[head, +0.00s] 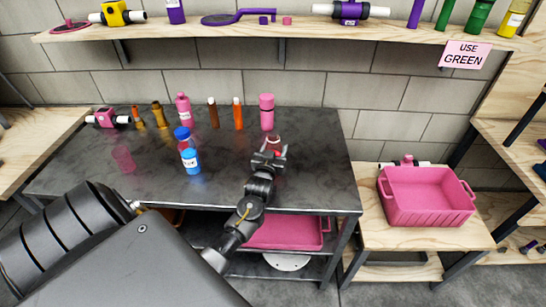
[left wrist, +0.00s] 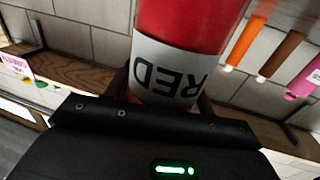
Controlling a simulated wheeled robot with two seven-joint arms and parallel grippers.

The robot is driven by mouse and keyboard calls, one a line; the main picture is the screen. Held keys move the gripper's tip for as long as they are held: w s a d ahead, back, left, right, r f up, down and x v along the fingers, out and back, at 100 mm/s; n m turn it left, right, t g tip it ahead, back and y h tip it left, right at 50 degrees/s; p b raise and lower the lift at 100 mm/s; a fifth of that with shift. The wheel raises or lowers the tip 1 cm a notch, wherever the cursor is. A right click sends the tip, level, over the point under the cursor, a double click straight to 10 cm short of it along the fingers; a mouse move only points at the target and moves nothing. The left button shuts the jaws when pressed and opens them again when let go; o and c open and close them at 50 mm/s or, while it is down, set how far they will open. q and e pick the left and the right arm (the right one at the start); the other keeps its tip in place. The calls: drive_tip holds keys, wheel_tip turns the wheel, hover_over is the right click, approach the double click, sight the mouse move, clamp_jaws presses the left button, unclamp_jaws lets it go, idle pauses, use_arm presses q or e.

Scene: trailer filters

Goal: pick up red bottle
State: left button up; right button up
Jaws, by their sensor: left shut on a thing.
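The red bottle (head: 274,141) shows in the head view just beyond my left gripper (head: 269,158), over the right part of the dark tabletop and mostly hidden by the fingers. In the left wrist view the red bottle (left wrist: 190,25) fills the top middle, with a white label reading RED upside down. My left gripper (left wrist: 165,105) is shut on it around the label. I cannot tell whether the bottle's base touches the table. My right gripper is not in view.
The dark table (head: 235,185) holds a pink bottle (head: 267,112) behind the gripper, orange and brown bottles (head: 225,114), and blue bottles (head: 190,160) to the left. A pink crate (head: 428,198) stands on a wooden stand at right. A shelf (head: 290,31) runs above.

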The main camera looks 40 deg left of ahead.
sight(275, 142)
use_arm(q)
drive_tip(key=shift+r, duration=0.15)
drive_tip(key=shift+c, duration=0.2)
drive_tip(key=shift+r+b, duration=0.45)
drive_tip(key=shift+r, duration=0.9)
drive_tip(key=s+r+b, duration=0.1)
drive_tip(key=s+r, duration=0.9)
drive_tip(key=s, duration=0.4)
drive_tip(key=shift+b, duration=0.35)
